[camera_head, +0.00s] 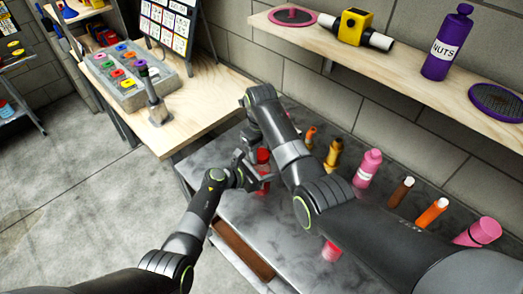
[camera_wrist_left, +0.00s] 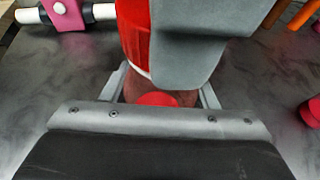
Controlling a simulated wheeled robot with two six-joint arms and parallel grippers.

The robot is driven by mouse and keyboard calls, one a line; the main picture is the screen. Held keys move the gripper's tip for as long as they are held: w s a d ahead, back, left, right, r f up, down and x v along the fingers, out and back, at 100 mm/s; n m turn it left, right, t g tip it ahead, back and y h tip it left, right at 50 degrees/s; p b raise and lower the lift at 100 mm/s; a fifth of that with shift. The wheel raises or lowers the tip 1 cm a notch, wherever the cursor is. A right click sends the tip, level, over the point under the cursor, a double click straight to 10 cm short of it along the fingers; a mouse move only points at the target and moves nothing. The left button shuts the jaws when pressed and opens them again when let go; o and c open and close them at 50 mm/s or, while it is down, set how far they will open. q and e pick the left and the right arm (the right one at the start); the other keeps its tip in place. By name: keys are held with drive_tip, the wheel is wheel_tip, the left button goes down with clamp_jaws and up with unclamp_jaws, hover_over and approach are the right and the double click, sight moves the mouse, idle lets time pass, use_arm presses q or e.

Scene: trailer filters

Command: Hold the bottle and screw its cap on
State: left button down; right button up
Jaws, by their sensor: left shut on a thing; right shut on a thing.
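The red bottle (camera_head: 262,186) stands over the grey worktop, between my two grippers. My left gripper (camera_head: 254,176) is shut around the bottle. The left wrist view shows its fingers on either side of a dull reddish part (camera_wrist_left: 172,97), below a pale band and a bright red part (camera_wrist_left: 134,38). My right gripper (camera_head: 262,152) comes down from above and is shut at the red top, on what looks like the cap. One of its grey fingers (camera_wrist_left: 200,40) covers much of the bottle in the left wrist view. The thread is hidden, so I cannot tell how the cap sits.
Pink (camera_head: 367,168), brown (camera_head: 401,192) and orange (camera_head: 432,213) bottles stand along the wall, right of my arms. A red piece (camera_head: 331,250) is on the worktop near the front. A wooden shelf (camera_head: 400,65) holds a purple bottle (camera_head: 447,42). A wooden table (camera_head: 190,110) adjoins at left.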

drive_tip(key=o, duration=0.9)
drive_tip(key=shift+r, duration=2.3)
drive_tip(key=shift+c, duration=0.2)
